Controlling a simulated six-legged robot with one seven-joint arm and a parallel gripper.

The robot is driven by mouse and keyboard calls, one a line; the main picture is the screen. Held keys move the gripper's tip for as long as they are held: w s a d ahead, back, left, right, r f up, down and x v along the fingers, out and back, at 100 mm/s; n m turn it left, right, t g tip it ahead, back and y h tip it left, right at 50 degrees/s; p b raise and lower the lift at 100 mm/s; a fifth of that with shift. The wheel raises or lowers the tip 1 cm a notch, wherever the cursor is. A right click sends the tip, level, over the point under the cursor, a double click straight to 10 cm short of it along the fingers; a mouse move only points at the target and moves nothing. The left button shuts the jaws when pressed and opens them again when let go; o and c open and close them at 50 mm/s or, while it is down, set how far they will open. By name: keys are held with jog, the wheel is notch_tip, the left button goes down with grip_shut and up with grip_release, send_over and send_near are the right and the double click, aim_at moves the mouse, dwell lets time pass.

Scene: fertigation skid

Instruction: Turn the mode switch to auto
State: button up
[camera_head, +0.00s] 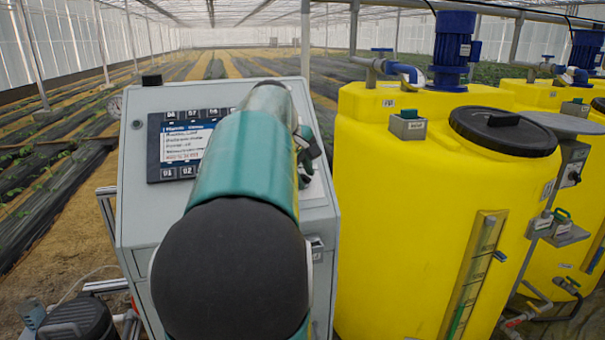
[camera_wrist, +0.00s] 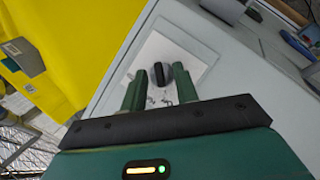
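The mode switch appears to be the black rotary knob (camera_wrist: 159,74) on a white plate (camera_wrist: 158,52) fixed to the grey cabinet panel (camera_wrist: 222,50) in the wrist view. The plate's small markings are too blurred to read. My gripper (camera_wrist: 160,70) has two green fingers, spread apart, with the knob seen between their tips. I cannot tell whether either finger touches it. In the head view my arm covers the knob and much of the panel, and only a dark part of my gripper (camera_head: 305,150) shows at the arm's right side.
The grey control cabinet (camera_head: 150,225) carries a display (camera_head: 185,143) with several labelled buttons. A black knob-like part (camera_head: 151,80) and a gauge (camera_head: 115,107) sit near its upper left. A yellow tank (camera_head: 390,220) with a black lid (camera_head: 503,131) stands close on the right.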

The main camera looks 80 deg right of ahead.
grip_shut()
jog(key=m+y, duration=0.1)
jog(key=m+t+y, duration=0.1)
jog(key=m, duration=0.1)
jog(key=m+t, duration=0.1)
jog(key=m, duration=0.1)
jog(key=shift+s+d+r+y, duration=0.15)
jog(key=shift+d+y, duration=0.1)
jog(key=shift+y, duration=0.15)
jog(key=m+t, duration=0.1)
jog(key=m, duration=0.1)
jog(key=m+t+y, duration=0.1)
jog(key=m+t, duration=0.1)
jog(key=m, duration=0.1)
jog(key=shift+s+d+m+y, duration=0.1)
jog(key=shift+s+m+y, duration=0.2)
jog(key=m+t, duration=0.2)
jog(key=m, duration=0.1)
jog(key=shift+s+f+m+t, duration=0.15)
jog(key=shift+f+m+t, duration=0.1)
jog(key=shift+m+t, duration=0.15)
